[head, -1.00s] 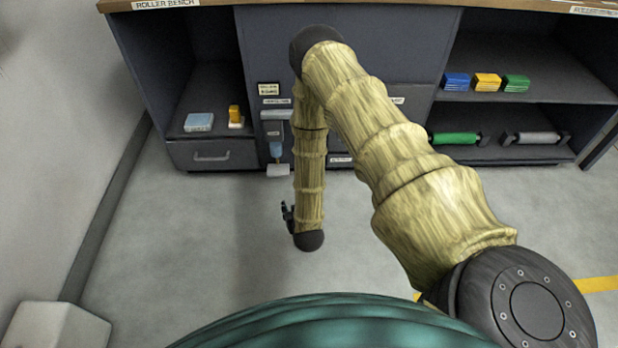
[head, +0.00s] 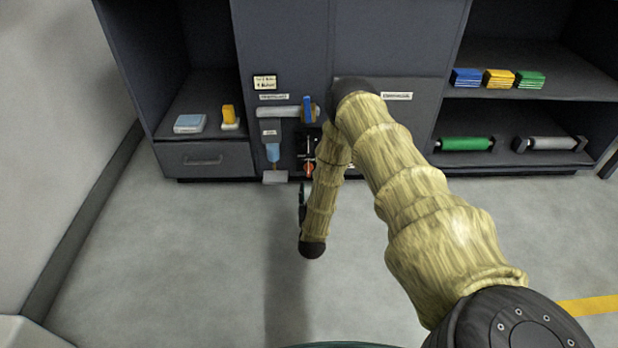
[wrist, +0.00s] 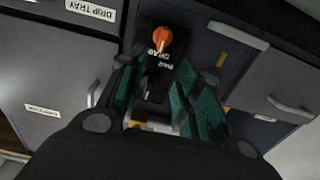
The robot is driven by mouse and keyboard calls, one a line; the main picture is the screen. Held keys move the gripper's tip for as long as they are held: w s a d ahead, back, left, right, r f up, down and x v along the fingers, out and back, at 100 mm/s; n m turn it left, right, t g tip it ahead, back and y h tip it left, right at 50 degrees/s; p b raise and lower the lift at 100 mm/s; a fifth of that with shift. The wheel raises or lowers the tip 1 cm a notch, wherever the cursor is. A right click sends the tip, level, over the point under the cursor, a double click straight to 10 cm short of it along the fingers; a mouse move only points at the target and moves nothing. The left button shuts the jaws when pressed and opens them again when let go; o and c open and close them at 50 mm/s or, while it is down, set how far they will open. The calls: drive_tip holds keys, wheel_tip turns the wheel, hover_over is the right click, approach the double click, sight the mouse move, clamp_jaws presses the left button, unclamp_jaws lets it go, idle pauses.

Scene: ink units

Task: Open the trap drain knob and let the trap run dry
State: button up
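The orange trap drain knob (wrist: 162,40) sits on a black plate with white lettering, ahead of my fingers in the wrist view. In the head view the small red-orange knob (head: 309,169) shows low on the cabinet front, just left of my forearm. My gripper (wrist: 157,78) has its two teal-lined fingers apart and nothing visible between them; the knob lies beyond the tips, not touched. In the head view my arm mostly hides the gripper. The trap, a tube with light blue contents (head: 273,152), hangs left of the knob, above a pale tray (head: 275,177).
A grey pipe (head: 280,112) with a blue lever (head: 308,109) runs above the knob. A drawer (head: 204,160) is at left and a drawer handle (wrist: 291,108) at right. The floor is clear.

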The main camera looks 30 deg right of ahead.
sight(309, 171)
drive_tip(key=b+x, duration=0.4)
drive_tip(key=x, duration=0.4)
drive_tip(key=shift+w+d+f, duration=0.1)
drive_tip(key=shift+w, duration=0.1)
drive_tip(key=shift+b+x, duration=0.35)
drive_tip(key=shift+x, duration=0.6)
drive_tip(key=shift+c, duration=0.2)
clamp_jaws()
